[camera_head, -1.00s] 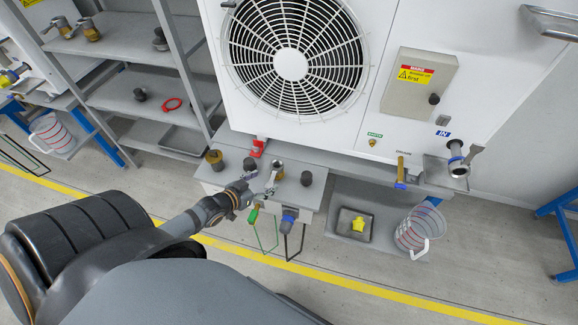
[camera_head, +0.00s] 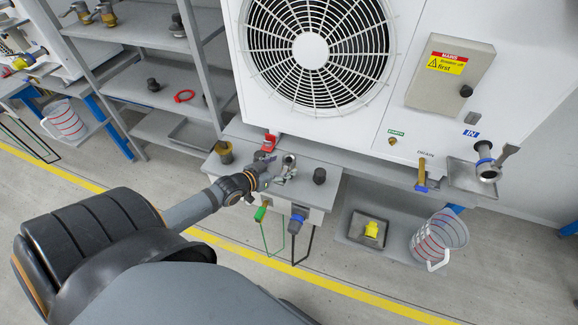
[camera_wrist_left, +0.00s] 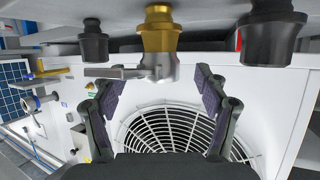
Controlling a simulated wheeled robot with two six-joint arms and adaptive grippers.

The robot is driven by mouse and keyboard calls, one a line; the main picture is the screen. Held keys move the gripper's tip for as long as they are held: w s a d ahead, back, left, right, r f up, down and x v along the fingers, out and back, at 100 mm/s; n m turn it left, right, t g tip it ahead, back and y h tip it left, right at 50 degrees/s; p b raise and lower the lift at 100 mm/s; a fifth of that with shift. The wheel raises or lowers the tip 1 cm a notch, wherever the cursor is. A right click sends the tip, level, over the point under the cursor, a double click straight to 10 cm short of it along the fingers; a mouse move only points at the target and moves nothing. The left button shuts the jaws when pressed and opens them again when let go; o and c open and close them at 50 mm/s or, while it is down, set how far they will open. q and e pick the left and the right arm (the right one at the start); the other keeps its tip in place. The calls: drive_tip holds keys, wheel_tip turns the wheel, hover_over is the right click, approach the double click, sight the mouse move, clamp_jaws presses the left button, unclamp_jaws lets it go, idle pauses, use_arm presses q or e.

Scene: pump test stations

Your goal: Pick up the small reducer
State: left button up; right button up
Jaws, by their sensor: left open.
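Several fittings stand on the small grey bench (camera_head: 322,196). One is a metal valve-like fitting (camera_head: 288,162) with a brass body in the wrist view (camera_wrist_left: 160,35). A black fitting (camera_head: 319,176) stands to its right and a brass one (camera_head: 224,152) at the left end. Another black fitting (camera_wrist_left: 275,30) shows in the wrist view, mostly hidden by my gripper in the head view. I cannot tell which is the small reducer. My left gripper (camera_head: 280,178) is open and empty beside the metal fitting, which appears between its fingers (camera_wrist_left: 158,88) in the wrist view. My right gripper is not in view.
A large white unit with a fan (camera_head: 315,50) stands behind the bench. A jug (camera_head: 440,240) and a tray with a yellow part (camera_head: 371,229) are at right. Shelves (camera_head: 130,85) stand left.

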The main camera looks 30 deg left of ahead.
use_arm(q)
drive_tip(key=shift+w+d+f+b, duration=0.1)
drive_tip(key=shift+w+f+b, duration=0.65)
drive_tip(key=shift+w, duration=0.05)
drive_tip(key=shift+b+x, duration=0.65)
drive_tip(key=shift+x, duration=0.45)
drive_tip(key=shift+w+r, duration=0.15)
drive_tip(key=shift+w, duration=0.1)
drive_tip(key=shift+s+r, duration=0.1)
drive_tip(key=shift+r, duration=0.05)
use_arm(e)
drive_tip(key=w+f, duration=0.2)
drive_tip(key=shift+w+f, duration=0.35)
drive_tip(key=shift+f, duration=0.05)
use_arm(q)
drive_tip(key=c, duration=1.1)
